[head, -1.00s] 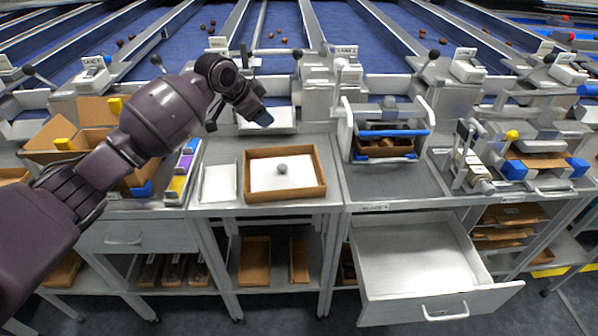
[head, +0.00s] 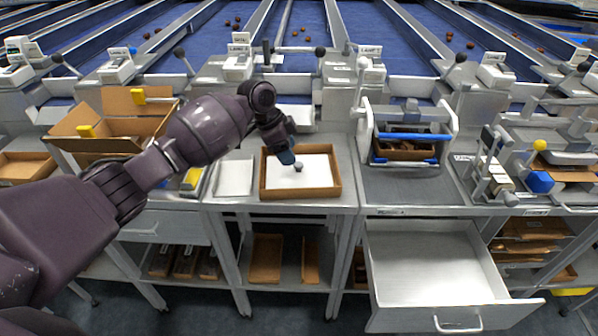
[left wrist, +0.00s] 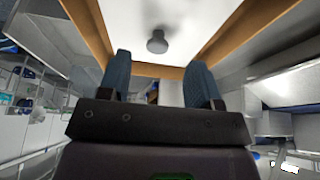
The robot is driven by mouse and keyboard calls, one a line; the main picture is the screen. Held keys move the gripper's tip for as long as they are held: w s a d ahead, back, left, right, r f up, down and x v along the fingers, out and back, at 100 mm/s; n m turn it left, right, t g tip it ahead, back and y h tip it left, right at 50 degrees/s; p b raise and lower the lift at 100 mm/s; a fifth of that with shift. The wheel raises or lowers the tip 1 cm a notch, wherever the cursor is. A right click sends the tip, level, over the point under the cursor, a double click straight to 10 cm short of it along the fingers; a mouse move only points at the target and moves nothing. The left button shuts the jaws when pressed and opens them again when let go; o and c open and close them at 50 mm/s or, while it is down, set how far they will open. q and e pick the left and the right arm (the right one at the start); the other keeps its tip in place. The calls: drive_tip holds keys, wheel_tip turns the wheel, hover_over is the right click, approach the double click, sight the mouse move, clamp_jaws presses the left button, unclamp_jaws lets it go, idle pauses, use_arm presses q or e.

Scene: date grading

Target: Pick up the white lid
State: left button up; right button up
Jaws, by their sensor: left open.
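The white lid (head: 313,172) lies flat inside a brown-rimmed tray (head: 333,190) on the grey bench. It has a small grey knob (head: 298,166) near its middle. My left gripper (head: 287,158) is just above the lid, close to the knob, and hides a little of the lid. In the left wrist view the gripper (left wrist: 158,85) is open, with its two blue-grey fingers apart and nothing between them. The knob (left wrist: 157,42) shows ahead of the fingertips, roughly centred between them. My right gripper is not in view.
A white flat piece (head: 235,177) lies left of the tray. An open cardboard box (head: 120,125) stands further left. A rack with blue bars (head: 407,137) stands to the right. An open, empty drawer (head: 425,260) juts out below at the right.

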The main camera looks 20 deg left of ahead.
sight(298, 164)
use_arm(q)
drive_tip(key=x, duration=0.5)
drive_tip(key=shift+d+r+b, duration=0.1)
drive_tip(key=shift+d+b, duration=0.2)
drive_tip(key=shift+d, duration=0.1)
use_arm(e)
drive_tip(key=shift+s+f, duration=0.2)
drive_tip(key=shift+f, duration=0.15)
